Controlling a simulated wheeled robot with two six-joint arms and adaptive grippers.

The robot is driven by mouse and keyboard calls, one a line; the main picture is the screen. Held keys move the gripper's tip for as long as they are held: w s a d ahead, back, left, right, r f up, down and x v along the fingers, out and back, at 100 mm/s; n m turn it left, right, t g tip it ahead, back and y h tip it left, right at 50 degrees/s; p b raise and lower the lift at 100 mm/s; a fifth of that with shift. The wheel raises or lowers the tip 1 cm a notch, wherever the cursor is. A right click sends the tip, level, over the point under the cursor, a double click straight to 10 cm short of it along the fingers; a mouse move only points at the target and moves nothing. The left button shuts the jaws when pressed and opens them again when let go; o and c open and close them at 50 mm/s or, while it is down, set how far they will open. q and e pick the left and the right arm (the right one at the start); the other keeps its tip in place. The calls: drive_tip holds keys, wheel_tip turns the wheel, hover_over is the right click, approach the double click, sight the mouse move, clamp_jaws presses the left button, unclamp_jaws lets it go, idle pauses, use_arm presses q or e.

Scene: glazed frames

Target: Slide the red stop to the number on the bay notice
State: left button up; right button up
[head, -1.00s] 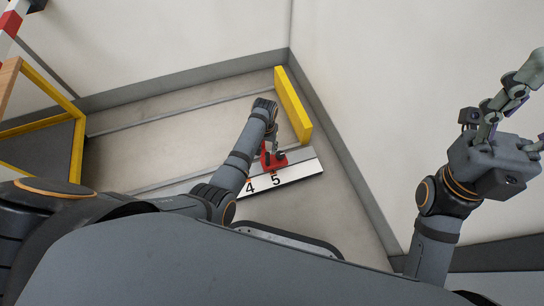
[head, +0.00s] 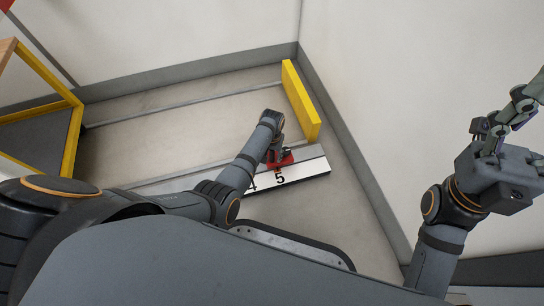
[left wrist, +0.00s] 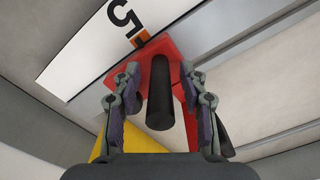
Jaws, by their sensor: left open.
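The red stop (head: 286,160) sits on a white scale rail (head: 306,173) near its right end. The number 5 shows beside it, and a 4 is partly hidden by my left arm. In the left wrist view the red stop (left wrist: 178,52) has an orange mark close to the 5 and a black upright post (left wrist: 160,95). My left gripper (head: 277,152) is over the stop. In the left wrist view its open fingers (left wrist: 160,85) stand on either side of the post, with gaps. My right gripper (head: 520,125) is raised at the right, partly cut off. No bay notice is readable.
A yellow block (head: 300,100) stands upright just beyond the rail's right end, near the wall. A yellow-framed stand (head: 75,135) is at the left. Pale floor (head: 185,120) lies open behind the rail.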

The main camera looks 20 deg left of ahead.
use_arm(q)
drive_tip(key=shift+c, duration=0.5)
clamp_jaws()
